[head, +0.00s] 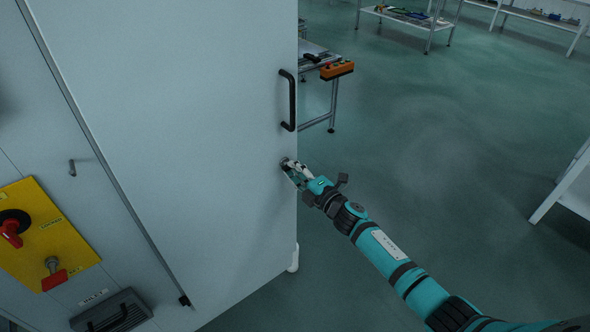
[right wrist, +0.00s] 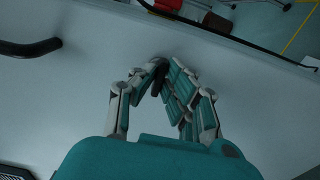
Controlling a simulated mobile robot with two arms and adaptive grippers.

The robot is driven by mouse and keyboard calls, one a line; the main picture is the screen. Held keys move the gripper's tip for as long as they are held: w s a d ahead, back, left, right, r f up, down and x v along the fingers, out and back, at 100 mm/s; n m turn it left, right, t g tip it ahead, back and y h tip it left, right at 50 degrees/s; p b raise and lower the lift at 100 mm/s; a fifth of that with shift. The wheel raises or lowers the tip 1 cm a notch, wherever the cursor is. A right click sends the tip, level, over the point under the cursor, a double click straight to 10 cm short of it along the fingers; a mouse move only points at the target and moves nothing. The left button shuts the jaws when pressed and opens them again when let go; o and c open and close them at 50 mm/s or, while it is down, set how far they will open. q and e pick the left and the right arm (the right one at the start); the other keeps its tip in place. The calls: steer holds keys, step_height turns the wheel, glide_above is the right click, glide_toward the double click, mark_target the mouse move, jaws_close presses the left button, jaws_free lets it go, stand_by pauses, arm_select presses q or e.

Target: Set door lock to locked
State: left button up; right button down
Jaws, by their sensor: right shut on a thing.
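The large pale grey door (head: 200,110) fills the left half of the head view, with a black bar handle (head: 291,100) near its right edge. My right gripper (head: 288,164) reaches the door face just below this handle. In the right wrist view my right gripper (right wrist: 166,68) is shut on the door lock (right wrist: 158,80), a small dark piece between its fingers. The fingers cover much of the lock, so I cannot tell its position. My left gripper is in neither view.
A yellow plate (head: 32,225) with a red rotary switch (head: 10,232) and a red-tagged key (head: 53,272) sits at the far left. A table with an orange button box (head: 337,69) stands behind the door. Open green floor lies to the right.

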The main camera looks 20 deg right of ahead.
steer(key=c, duration=1.4)
jaws_free()
steer(key=shift+s+d, duration=0.1)
steer(key=v, duration=1.1)
steer(key=shift+s+d, duration=0.1)
steer(key=shift+s, duration=0.3)
